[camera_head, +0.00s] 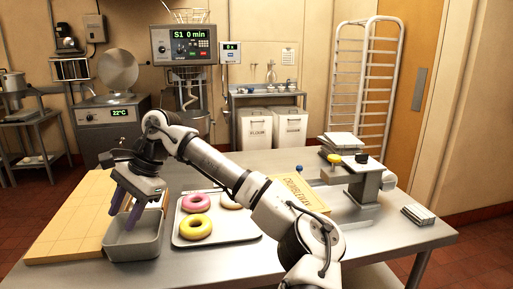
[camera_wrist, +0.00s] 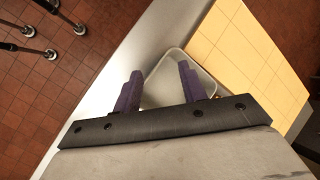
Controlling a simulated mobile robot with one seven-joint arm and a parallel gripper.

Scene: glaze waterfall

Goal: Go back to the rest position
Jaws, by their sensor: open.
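My gripper (camera_head: 127,214) is open, with its two purple fingers spread apart and pointing down. It is over a grey rectangular bin (camera_head: 133,246) on the left part of the steel table. In the wrist view my gripper (camera_wrist: 160,82) shows nothing between its fingers, and the bin's pale inside (camera_wrist: 165,88) lies beyond them. I cannot tell from the head view whether the fingertips are inside the bin or just above its rim. My arm reaches across the table from the lower right, passing in front of part of a tray.
A tray (camera_head: 187,242) holds a pink donut (camera_head: 195,203), a yellow donut (camera_head: 197,227) and a pale donut (camera_head: 229,202) partly behind my arm. A wooden board (camera_head: 62,228) lies left of the bin. A yellow box (camera_head: 300,196) and a grey stand (camera_head: 363,184) are at right.

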